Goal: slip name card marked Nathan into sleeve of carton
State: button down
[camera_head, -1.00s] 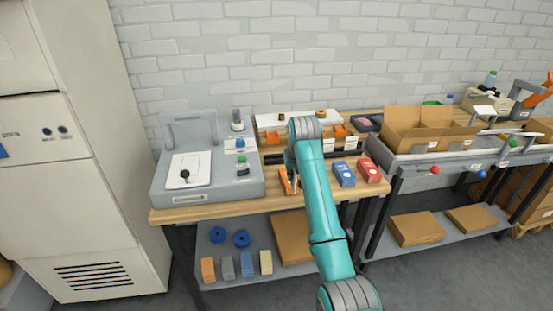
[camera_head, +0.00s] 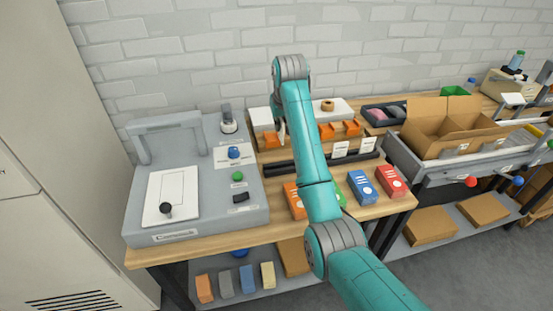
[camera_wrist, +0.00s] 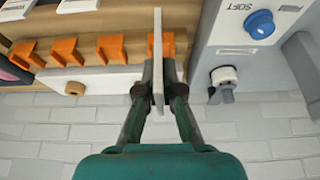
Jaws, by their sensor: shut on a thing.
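My gripper (camera_wrist: 158,88) is shut on a thin pale card (camera_wrist: 158,60), seen edge-on in the wrist view. The card's face and any name on it cannot be read. It overlaps the end one of several orange holders (camera_wrist: 113,48); I cannot tell whether it touches that holder. In the head view my gripper (camera_head: 281,132) is small and partly hidden by my arm, above the back of the wooden bench. An open brown carton (camera_head: 430,128) stands on the grey stand at right, with a small white patch (camera_head: 461,148) on it; whether this is the sleeve is unclear.
Two white cards (camera_head: 340,148) stand along a black rail. Orange, blue (camera_head: 362,187) and red (camera_head: 391,181) boxes stand at the bench's front. A grey machine (camera_head: 195,190) with a blue knob fills the left.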

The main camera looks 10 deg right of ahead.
aim_at(283, 131)
notch_tip(283, 131, down, 10)
jog(key=shift+w, duration=0.1)
dwell(0.4)
jog(key=shift+f, duration=0.6)
jog(key=c, duration=1.3)
grip_release()
jog(key=shift+r, duration=0.25)
jog(key=v, duration=1.1)
jog(key=shift+r, duration=0.2)
jog(key=shift+s+r, duration=0.25)
jog(key=shift+r, duration=0.4)
